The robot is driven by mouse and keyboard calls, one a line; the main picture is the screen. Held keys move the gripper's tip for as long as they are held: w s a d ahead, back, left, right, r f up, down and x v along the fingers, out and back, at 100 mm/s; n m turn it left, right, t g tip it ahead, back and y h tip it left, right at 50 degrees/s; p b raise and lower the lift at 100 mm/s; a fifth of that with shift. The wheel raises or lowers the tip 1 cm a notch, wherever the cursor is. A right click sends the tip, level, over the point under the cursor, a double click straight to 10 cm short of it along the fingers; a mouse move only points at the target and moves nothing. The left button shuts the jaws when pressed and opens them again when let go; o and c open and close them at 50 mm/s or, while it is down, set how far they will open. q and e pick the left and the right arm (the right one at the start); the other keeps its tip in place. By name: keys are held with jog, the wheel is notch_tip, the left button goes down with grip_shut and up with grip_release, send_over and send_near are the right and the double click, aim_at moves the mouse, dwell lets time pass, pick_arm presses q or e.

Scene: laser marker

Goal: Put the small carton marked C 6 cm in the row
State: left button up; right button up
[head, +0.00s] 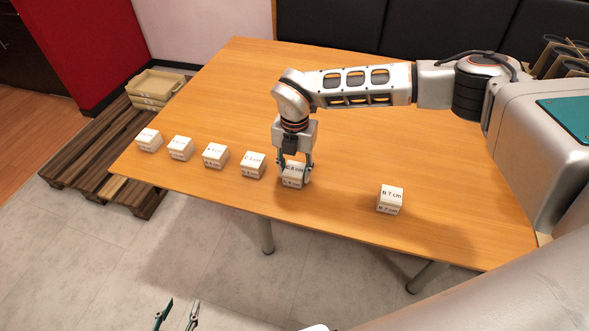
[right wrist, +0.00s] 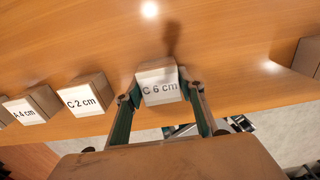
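The small white carton marked C 6 cm (head: 291,182) stands upright at the right end of a row of small cartons on the wooden table. It also shows in the right wrist view (right wrist: 158,88), its label facing the camera. My right gripper (head: 295,173) points down over it, with one finger on each side, close against the carton. The fingers also show in the right wrist view (right wrist: 161,90). The carton looks to be at table level; its underside is hidden. My left gripper (head: 178,312) is at the bottom edge of the head view, off the table, open and empty.
The row to the left holds the C 2 cm carton (head: 253,166), the A 4 cm carton (head: 215,156) and others (head: 180,149). The B 7 cm carton (head: 390,199) stands apart to the right. Beige trays (head: 155,88) lie on a dark pallet. The table's back is clear.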

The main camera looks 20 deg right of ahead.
aim_at(295, 169)
jog(key=shift+o, duration=1.3)
jog(key=shift+r, duration=0.1)
notch_tip(295, 169, up, 12)
